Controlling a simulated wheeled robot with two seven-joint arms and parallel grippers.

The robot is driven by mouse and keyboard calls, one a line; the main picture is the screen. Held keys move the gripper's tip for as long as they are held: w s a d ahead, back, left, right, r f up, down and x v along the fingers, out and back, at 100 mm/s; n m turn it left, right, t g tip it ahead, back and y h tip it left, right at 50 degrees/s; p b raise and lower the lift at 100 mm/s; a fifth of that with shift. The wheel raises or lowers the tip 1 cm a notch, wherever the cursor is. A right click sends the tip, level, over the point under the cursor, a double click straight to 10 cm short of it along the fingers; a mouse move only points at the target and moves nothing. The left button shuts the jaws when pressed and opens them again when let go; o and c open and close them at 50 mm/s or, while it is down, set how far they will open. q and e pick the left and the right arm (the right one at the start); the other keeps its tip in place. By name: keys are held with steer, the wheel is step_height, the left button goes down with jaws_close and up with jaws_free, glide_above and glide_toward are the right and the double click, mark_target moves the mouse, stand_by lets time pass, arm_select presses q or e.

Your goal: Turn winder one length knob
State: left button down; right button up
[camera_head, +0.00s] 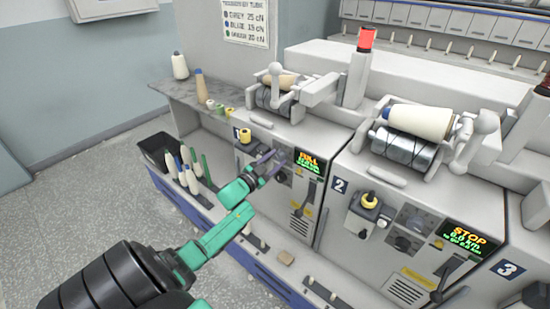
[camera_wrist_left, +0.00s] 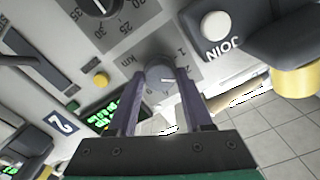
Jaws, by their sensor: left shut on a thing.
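The length knob (camera_wrist_left: 160,75) of winder one is a round grey knob with a white pointer mark, on a grey scale marked km in the left wrist view. My left gripper (camera_wrist_left: 161,84) has its two dark purple fingers on either side of it and is shut on it. In the head view my left gripper (camera_head: 277,162) reaches winder one's front panel, and its fingers hide the knob there. Winder one's display (camera_head: 308,162) reads FULL on its orange top line. My right gripper is not in view.
Beside the knob are a second dial (camera_wrist_left: 99,5), a yellow button (camera_wrist_left: 101,80) and a JOIN button (camera_wrist_left: 215,25). Winder two, showing STOP on its display (camera_head: 466,237), stands to the right. A dark bin (camera_head: 157,147) and several bobbins (camera_head: 189,177) are left of the arm.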

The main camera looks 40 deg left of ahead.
arm_select(q)
steer(key=n+p, duration=0.1)
steer(key=n, duration=0.3)
steer(key=shift+n, duration=0.3)
steer(key=n, duration=0.5)
steer(key=shift+p, duration=0.4)
steer(key=shift+c, duration=1.6)
jaws_free()
steer(key=shift+s+d, duration=0.1)
steer(key=shift+s, duration=0.35)
steer(key=s+p, duration=0.1)
steer(key=s, duration=1.2)
steer(key=shift+s, duration=0.3)
